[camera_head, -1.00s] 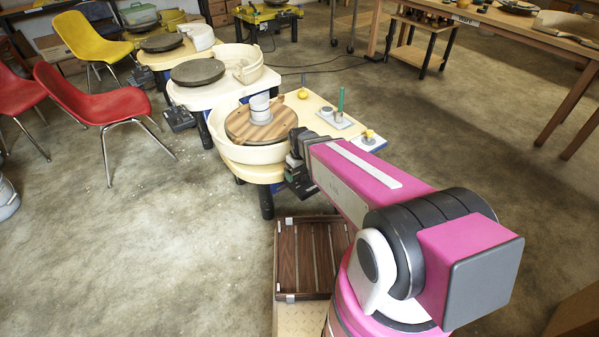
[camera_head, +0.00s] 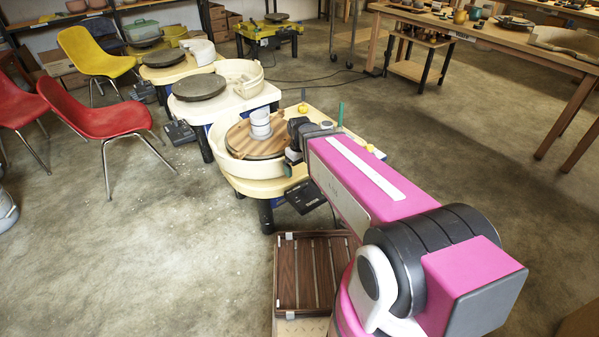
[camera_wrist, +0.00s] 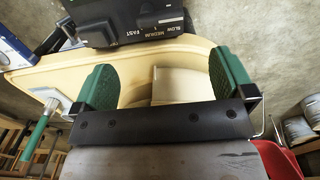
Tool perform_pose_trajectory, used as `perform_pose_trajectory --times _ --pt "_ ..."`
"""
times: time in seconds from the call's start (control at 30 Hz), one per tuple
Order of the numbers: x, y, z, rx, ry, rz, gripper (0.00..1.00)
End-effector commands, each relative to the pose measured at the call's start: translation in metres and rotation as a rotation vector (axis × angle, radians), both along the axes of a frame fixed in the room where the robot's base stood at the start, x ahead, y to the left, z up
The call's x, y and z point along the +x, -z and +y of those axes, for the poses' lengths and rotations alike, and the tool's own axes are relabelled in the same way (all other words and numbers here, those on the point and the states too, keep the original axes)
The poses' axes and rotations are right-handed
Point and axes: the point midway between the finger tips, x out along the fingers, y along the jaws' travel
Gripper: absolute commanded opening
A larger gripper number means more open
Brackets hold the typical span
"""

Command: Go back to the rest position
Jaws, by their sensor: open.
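My gripper (camera_wrist: 165,82) is open, its two green-padded fingers wide apart in the wrist view. A pale cream shape shows between and beyond them; I cannot tell whether it is part of the wheel. In the head view my arm reaches forward and the gripper end is by the right side of the nearest pottery wheel (camera_head: 228,172), largely hidden by the arm. White stacked cups (camera_head: 260,124) stand on that wheel's round wooden board (camera_head: 240,143), just left of the gripper end. Whether the gripper touches anything there is hidden.
A slatted wooden crate (camera_head: 288,280) is below my arm. A black speed pedal (camera_wrist: 150,25) shows in the wrist view. A green upright stick (camera_head: 341,113) stands beyond the arm. Red chair (camera_head: 95,115) at left, workbench (camera_head: 480,30) at right.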

Motion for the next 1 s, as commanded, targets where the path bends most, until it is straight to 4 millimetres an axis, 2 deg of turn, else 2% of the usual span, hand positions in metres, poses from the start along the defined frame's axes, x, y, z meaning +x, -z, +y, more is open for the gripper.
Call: perform_pose_trajectory --times 0.57,0.67,1.0 --pt "-0.001 -0.002 -0.002 0.000 0.007 0.000 1.00" --pt "-0.005 -0.002 -0.017 0.000 0.053 0.000 1.00" --pt "-0.040 -0.001 -0.119 0.001 0.441 -0.003 1.00"
